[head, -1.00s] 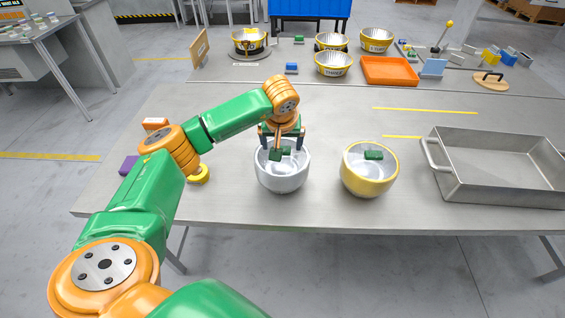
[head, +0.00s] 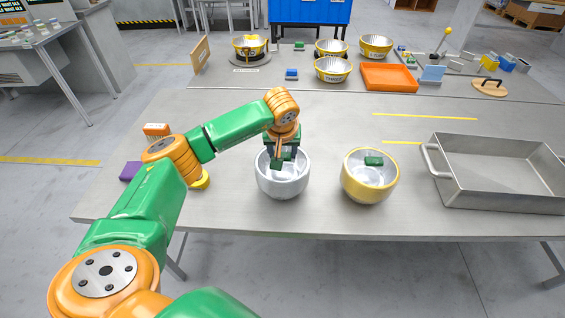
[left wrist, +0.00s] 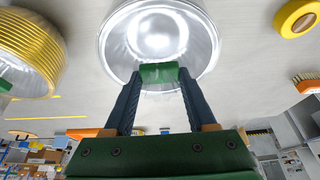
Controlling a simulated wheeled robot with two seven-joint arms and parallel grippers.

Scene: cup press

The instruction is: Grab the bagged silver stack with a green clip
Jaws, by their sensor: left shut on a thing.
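The bagged silver stack (head: 283,185), a bowl-shaped stack, stands upright on the table near its front edge. It also shows in the left wrist view (left wrist: 112,45), seen from above. Its green clip (left wrist: 158,73) sits at the near rim in that view, between my fingertips. My left gripper (head: 283,160) reaches down to the stack from above. Its two dark fingers in the left wrist view (left wrist: 157,80) are shut on the clip. A similar yellow stack (head: 369,188) with its own green clip (head: 373,161) stands to the right. My right gripper is not in view.
A large steel tray (head: 500,192) stands at the right. A yellow ring (left wrist: 297,17), a brush (head: 156,130) and a purple block (head: 130,170) lie at the left. Bowls and an orange tray (head: 388,77) stand at the back.

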